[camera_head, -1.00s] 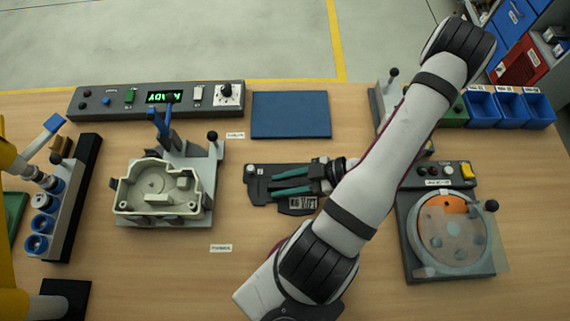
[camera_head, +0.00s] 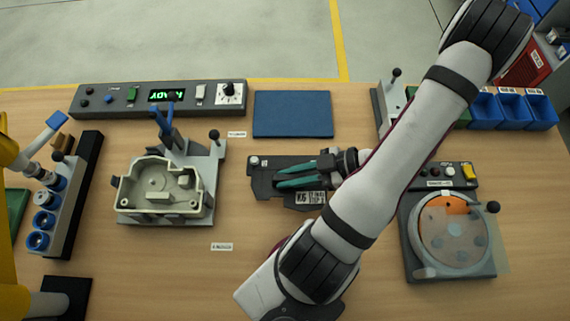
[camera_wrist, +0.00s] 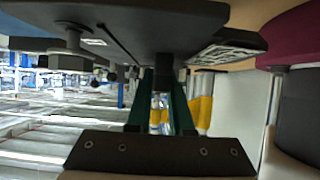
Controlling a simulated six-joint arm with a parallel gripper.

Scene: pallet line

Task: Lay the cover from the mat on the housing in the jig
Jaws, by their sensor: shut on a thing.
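The cover (camera_head: 265,190) is a dark plate with a label and a small light knob. My gripper (camera_head: 285,177), with green fingers, is shut on it and holds it between the mat and the front of the bench. The wrist view shows the cover (camera_wrist: 130,22) close up, meeting the green fingers; the exact grip is partly hidden. The pale housing (camera_head: 127,199) sits open in the grey jig (camera_head: 208,165), left of my gripper and apart from the cover. The blue mat (camera_head: 292,114) behind is empty.
A panel (camera_head: 120,97) with a lit display stands behind the jig. Blue levers (camera_head: 163,122) and a black-knobbed post (camera_head: 214,135) rise at the jig's back. A rack of blue-ringed parts (camera_head: 75,190) is left; a disc fixture (camera_head: 408,240) is right.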

